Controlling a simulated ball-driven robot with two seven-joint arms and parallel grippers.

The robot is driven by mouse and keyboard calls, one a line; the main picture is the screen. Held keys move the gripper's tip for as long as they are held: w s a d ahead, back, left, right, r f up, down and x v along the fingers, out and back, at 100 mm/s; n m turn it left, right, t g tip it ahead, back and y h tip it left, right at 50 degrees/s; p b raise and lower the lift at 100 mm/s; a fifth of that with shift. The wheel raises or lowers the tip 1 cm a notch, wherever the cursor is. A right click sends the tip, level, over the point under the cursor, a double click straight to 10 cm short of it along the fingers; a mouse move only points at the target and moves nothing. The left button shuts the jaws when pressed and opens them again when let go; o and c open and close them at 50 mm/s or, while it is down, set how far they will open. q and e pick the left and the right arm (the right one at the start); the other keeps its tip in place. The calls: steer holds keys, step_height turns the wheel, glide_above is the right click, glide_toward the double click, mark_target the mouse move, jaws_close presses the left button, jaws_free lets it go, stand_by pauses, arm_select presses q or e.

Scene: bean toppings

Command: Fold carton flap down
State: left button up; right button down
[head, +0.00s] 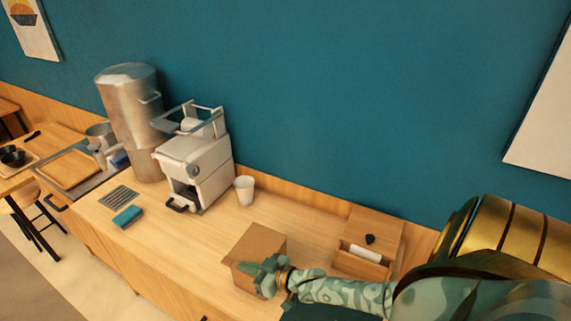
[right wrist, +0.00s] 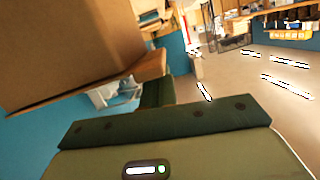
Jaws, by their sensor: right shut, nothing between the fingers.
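My right gripper (head: 265,278) is shut and empty at the carton's near right side, covering part of that side. In the right wrist view, the carton (right wrist: 75,45) fills the upper left, with a cardboard edge jutting toward the dark green finger. I cannot tell whether they touch. My left gripper is not in view.
A wooden box (head: 368,238) with a black knob stands right of the carton. A white cup (head: 244,190), a white machine (head: 195,165) and a tall steel container (head: 130,115) stand to the left. A blue cloth or sponge (head: 127,217) lies near the front edge.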

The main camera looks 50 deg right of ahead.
step_height(320, 180, up, 4)
steer(key=p, duration=0.4)
steer(key=shift+r, duration=0.15)
steer(key=v, duration=1)
